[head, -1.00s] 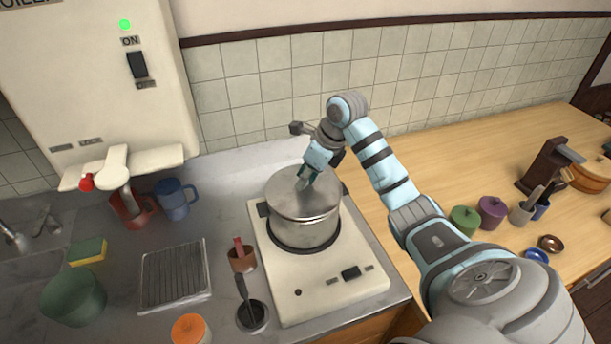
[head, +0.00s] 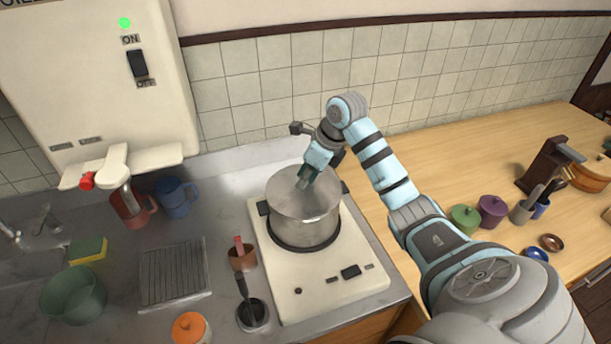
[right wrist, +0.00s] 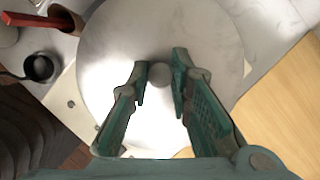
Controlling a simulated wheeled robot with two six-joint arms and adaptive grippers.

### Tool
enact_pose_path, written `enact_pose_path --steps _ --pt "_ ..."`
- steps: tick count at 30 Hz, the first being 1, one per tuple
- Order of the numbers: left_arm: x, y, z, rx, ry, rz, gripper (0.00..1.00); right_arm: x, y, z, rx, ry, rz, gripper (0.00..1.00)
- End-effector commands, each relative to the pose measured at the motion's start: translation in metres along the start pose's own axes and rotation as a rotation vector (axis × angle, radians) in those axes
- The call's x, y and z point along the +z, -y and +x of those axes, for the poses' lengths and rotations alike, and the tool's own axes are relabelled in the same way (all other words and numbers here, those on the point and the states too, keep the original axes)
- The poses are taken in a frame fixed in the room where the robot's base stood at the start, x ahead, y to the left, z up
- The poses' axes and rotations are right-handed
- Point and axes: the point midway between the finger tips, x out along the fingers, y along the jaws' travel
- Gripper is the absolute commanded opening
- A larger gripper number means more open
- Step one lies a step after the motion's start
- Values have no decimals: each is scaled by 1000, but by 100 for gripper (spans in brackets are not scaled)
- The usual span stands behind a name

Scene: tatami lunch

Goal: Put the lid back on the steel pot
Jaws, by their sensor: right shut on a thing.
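The steel pot (head: 303,228) stands on the cream burner unit. Its lid (head: 283,188) lies over the pot's mouth and looks level, though I cannot tell whether it is fully seated. My right gripper (head: 304,182) reaches down from above with its fingers at the lid's knob. In the right wrist view the round knob (right wrist: 159,76) sits between the two green fingers, with the lid's disc (right wrist: 210,50) spread beneath. The right gripper is shut on the lid's knob. My left gripper is not in view.
The cream burner unit (head: 287,301) carries the pot. A copper pot (head: 242,258) and a dark cup (head: 252,314) with a handle sticking out stand left of it. A drain rack (head: 174,273) lies further left. The wooden counter right of my arm holds small jars.

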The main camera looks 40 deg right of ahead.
Motion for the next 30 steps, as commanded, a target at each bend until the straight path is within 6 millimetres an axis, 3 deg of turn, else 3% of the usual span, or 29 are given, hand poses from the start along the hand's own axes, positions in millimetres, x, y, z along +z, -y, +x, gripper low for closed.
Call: enact_pose_path --steps 8,9,12,19,23,30 --pt "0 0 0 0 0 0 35 0 0 0 0 1 0 0" --pt "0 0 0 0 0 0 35 0 0 0 0 1 0 24" --pt "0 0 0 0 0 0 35 0 0 0 0 1 0 40" --pt "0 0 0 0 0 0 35 0 0 0 0 0 0 42" --pt "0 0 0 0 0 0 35 0 0 0 0 0 0 62" --pt "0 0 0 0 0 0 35 0 0 0 0 0 0 62"
